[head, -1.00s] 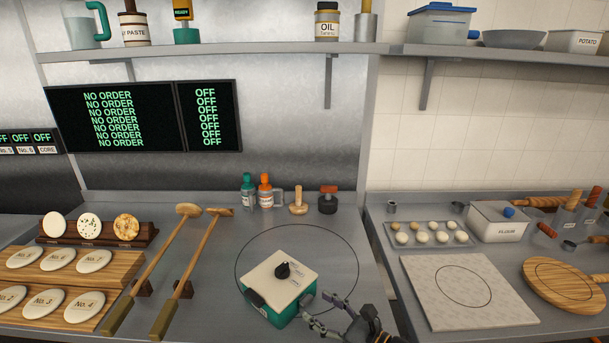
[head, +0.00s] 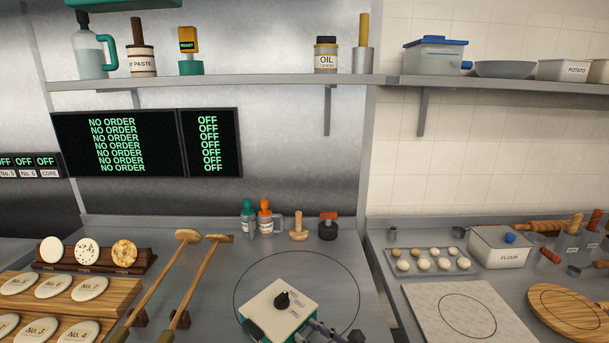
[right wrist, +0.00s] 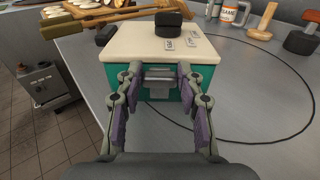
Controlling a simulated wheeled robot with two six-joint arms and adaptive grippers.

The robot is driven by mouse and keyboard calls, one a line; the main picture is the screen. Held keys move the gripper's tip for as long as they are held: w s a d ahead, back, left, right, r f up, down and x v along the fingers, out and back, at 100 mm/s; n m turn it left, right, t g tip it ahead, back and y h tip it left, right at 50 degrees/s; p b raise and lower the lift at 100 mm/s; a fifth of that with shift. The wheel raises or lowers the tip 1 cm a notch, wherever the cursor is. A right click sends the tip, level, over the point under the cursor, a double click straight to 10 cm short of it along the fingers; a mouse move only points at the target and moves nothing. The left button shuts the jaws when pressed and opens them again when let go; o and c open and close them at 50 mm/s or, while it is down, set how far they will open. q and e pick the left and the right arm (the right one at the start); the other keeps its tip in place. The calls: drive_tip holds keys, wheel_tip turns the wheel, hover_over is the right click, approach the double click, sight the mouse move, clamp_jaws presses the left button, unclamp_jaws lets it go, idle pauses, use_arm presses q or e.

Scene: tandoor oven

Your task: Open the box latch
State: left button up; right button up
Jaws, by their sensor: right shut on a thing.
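The box (head: 262,309) has a cream lid with a black knob (head: 283,300) and a teal body. It stands inside the circle drawn on the steel counter, and the lid looks shut. In the right wrist view, the box (right wrist: 130,40) shows its near side with a small grey metal latch (right wrist: 160,88). My right gripper (right wrist: 159,76) has its two fingers on either side of this latch, shut on it. In the head view my right gripper (head: 322,329) is at the box's right side, partly cut off by the bottom edge. My left gripper is not in view.
Two long wooden-handled tools (head: 205,275) lie left of the box. Bottles (head: 265,218) and stampers (head: 328,227) stand behind it. A marble board (head: 425,303) and a flour box (head: 500,247) are on the right counter. The counter between has free room.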

drive_tip(key=shift+s+d+f, duration=0.3)
drive_tip(key=shift+s+d, duration=0.15)
drive_tip(key=shift+s, duration=0.05)
drive_tip(key=shift+f, duration=0.1)
drive_tip(key=shift+s+d+f, duration=0.15)
drive_tip(key=shift+s+d, duration=0.3)
drive_tip(key=shift+d+f, duration=0.1)
drive_tip(key=shift+s+d+f, duration=0.15)
drive_tip(key=shift+s+d, duration=0.2)
drive_tip(key=shift+d, duration=0.05)
idle(0.4)
drive_tip(key=shift+s+d+f, duration=0.3)
drive_tip(key=shift+s+d, duration=0.1)
